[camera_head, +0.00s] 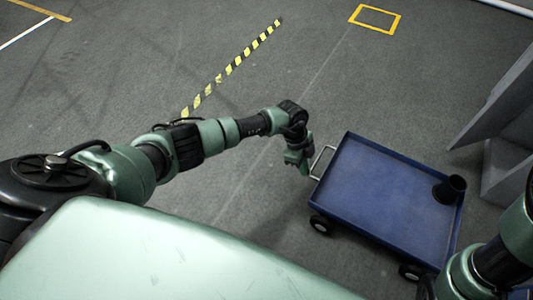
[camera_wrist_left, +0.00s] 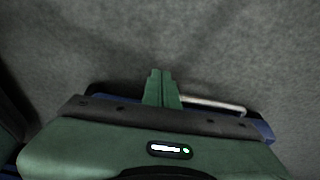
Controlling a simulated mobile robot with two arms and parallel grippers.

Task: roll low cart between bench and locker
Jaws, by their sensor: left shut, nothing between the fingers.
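The low cart (camera_head: 385,195) is a blue tray with raised rims and black wheels, in the right half of the head view. A pale metal handle (camera_head: 323,161) sticks out from its left end. My left gripper (camera_head: 303,168) is shut and empty, just left of the handle. In the left wrist view its closed green fingers (camera_wrist_left: 162,88) are beside the handle bar (camera_wrist_left: 215,104); I cannot tell whether they touch. Only part of my right arm shows at the lower right, and its gripper is not visible.
A black cup-like container (camera_head: 450,189) stands in the cart's right corner. Grey panels (camera_head: 502,112), possibly the locker, stand to the right of the cart. No bench is recognisable. The floor beyond and left of the cart is open, with a yellow-black stripe (camera_head: 232,68) and a yellow square (camera_head: 375,18).

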